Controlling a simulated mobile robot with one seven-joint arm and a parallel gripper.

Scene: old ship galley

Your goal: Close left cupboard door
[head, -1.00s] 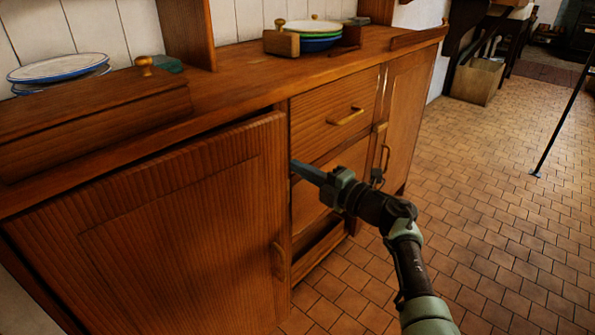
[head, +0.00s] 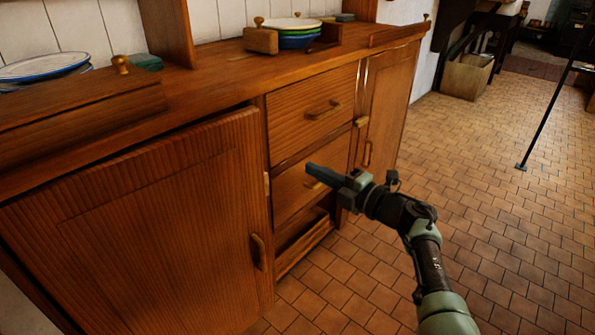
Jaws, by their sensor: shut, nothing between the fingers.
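The left cupboard door (head: 150,225) is a brown wooden panel at the lower left. It looks slightly ajar: a dark gap shows along its top under the counter, and its right edge stands a little proud of the frame. Its wooden handle (head: 258,251) is near that right edge. A small light latch piece (head: 267,185) shows beside the edge. My gripper (head: 312,170) is shut and empty. It points left, in front of the lower drawer (head: 300,190), to the right of the door's edge and apart from the door.
An upper drawer (head: 312,112) and a right cupboard door (head: 392,105) are shut. An open low compartment (head: 302,246) lies below the drawers. Plates (head: 296,28) and wooden boxes stand on the counter (head: 215,85). The tiled floor (head: 470,190) is clear on the right, up to a thin black post (head: 550,110).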

